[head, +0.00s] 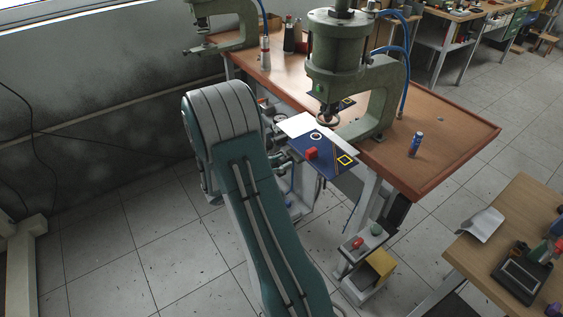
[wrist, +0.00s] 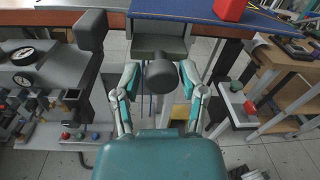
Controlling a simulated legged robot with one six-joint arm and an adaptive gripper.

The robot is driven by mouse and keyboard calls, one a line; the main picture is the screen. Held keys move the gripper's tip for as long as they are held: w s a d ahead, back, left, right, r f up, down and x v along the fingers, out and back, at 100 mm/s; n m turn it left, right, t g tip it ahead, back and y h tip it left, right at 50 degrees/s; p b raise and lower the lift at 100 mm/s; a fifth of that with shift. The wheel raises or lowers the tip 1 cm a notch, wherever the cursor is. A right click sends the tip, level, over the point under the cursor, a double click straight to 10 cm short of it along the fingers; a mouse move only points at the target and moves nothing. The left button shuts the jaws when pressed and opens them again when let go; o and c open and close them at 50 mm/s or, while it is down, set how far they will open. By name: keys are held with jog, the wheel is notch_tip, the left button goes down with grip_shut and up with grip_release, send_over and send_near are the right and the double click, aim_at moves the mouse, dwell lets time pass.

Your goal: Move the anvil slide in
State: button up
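The anvil slide is a dark blue plate (head: 328,163) sticking out past the front edge of the table under the left side of the green press (head: 345,75). It bears a red block (head: 311,154), a white ring and a yellow square outline. In the wrist view the blue plate (wrist: 200,14) and red block (wrist: 230,9) show at the top. Below the plate a grey block carries a dark round knob (wrist: 161,75) facing me. My gripper (wrist: 158,82) is open, one finger on each side of the knob, with gaps visible. In the head view my arm mostly hides the gripper.
A panel with gauges and buttons (wrist: 40,80) and a grey upright block (wrist: 89,32) stand left of my gripper. A button pedestal (head: 362,250) stands at lower right. A blue can (head: 415,145) stands on the wooden table (head: 455,130). Another bench lies at far right.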

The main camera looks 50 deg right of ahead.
aim_at(295, 154)
grip_shut()
jog(key=shift+x, duration=2.1)
jog(key=o, duration=0.7)
grip_release()
jog(key=shift+w+d, duration=0.1)
jog(key=shift+w, duration=0.05)
jog(key=shift+d, duration=0.15)
jog(key=v, duration=1.2)
